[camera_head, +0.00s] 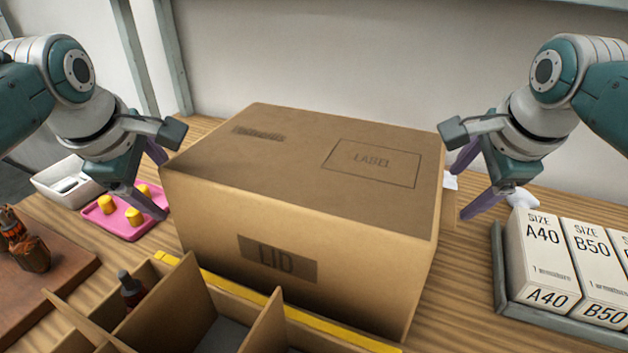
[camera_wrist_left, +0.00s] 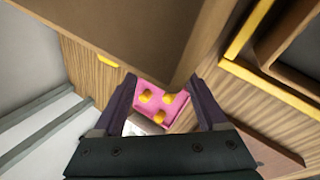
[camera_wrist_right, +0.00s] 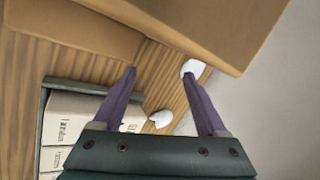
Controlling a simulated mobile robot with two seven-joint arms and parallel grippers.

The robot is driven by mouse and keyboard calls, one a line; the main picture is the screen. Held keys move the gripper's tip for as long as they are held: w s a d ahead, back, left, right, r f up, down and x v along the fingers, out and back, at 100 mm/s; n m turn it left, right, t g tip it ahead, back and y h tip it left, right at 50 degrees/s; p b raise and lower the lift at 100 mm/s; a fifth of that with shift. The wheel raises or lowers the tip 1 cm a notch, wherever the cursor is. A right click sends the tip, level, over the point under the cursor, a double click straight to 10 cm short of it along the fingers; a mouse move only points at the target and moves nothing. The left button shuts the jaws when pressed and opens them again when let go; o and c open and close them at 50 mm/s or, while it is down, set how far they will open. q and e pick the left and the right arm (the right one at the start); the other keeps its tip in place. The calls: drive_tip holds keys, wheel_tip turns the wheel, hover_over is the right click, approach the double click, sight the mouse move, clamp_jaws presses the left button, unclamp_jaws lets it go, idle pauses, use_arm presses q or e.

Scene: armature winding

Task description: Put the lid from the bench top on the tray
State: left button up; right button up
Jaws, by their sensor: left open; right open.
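The lid (camera_head: 300,210) is a large brown cardboard box shape marked LID on its front and LABEL on top. It stands on the wooden bench top, closed side up. The cardboard tray (camera_head: 188,308), with upright dividers and a yellow strip, is in front of it and cut off by the lower picture edge. My left gripper (camera_head: 160,184) is open and empty beside the lid's left side. My right gripper (camera_head: 461,192) is open beside its right side. The lid also shows near the fingers in the left wrist view (camera_wrist_left: 130,32) and right wrist view (camera_wrist_right: 205,25).
A pink tray (camera_head: 122,222) with yellow pieces and a white bin (camera_head: 58,186) lie at left. A brown board (camera_head: 75,268) is at front left. White size boxes (camera_head: 540,260) stand in a grey holder at right. A dark bottle-like item (camera_head: 131,290) is inside the cardboard tray.

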use_arm(q)
drive_tip(key=shift+d+f, duration=0.25)
drive_tip(key=shift+d, duration=0.5)
use_arm(e)
drive_tip(key=shift+a+f, duration=0.25)
drive_tip(key=shift+a, duration=0.55)
